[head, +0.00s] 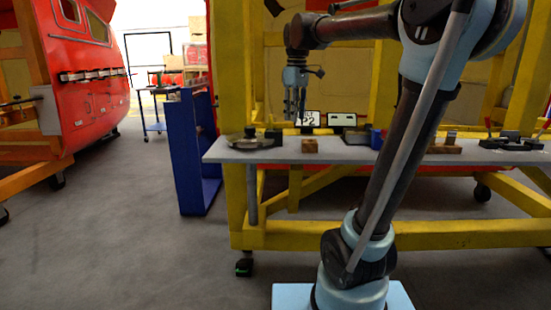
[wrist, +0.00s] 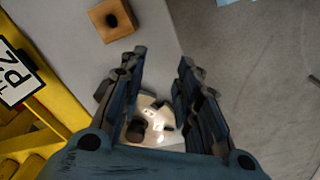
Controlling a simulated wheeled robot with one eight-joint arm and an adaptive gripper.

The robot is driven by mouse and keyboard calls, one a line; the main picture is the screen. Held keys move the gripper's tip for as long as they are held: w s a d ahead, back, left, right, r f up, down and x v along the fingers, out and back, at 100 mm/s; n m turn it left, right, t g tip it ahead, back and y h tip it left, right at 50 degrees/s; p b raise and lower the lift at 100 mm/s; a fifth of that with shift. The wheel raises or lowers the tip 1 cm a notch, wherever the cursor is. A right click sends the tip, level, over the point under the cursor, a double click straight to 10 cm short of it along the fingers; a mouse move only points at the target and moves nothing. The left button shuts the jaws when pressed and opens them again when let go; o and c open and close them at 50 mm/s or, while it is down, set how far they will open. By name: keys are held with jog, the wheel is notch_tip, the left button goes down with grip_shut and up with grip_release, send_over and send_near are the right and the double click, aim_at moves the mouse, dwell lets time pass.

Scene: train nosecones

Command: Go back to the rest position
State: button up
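My gripper (head: 295,108) hangs pointing down above the left part of the grey shelf (head: 230,156) on the yellow frame in the head view. In the wrist view my gripper (wrist: 160,75) has its two fingers wide apart, with nothing held between them. Below the fingers lies a shiny round plate with a dark knob (wrist: 137,130), partly hidden by the gripper. The same round item (head: 250,142) sits at the shelf's left end in the head view. A wooden block (wrist: 111,19) with a dark hole lies on the shelf, apart from the fingers.
The wooden block also shows in the head view (head: 309,146). A number card (head: 307,119) stands behind it. Dark parts (head: 511,141) lie at the shelf's right end. A blue stand (head: 190,150) is left of the shelf, and a red train nose (head: 92,95) stands farther left. The floor between is clear.

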jog(key=s+d+f+m, duration=0.3)
jog(key=s+f, duration=0.4)
jog(key=f, duration=0.3)
jog(key=s+d+f+m+t, duration=0.1)
jog(key=s+d+f+m, duration=0.3)
jog(key=s+f, duration=0.4)
jog(key=s+d+f+m, duration=0.3)
jog(key=s+d+f, duration=0.2)
jog(key=s+f, duration=0.3)
notch_tip(320, 180, down, 4)
jog(key=shift+s+d+f+t, duration=0.15)
jog(key=shift+f+t, duration=0.1)
jog(key=shift+t, duration=0.05)
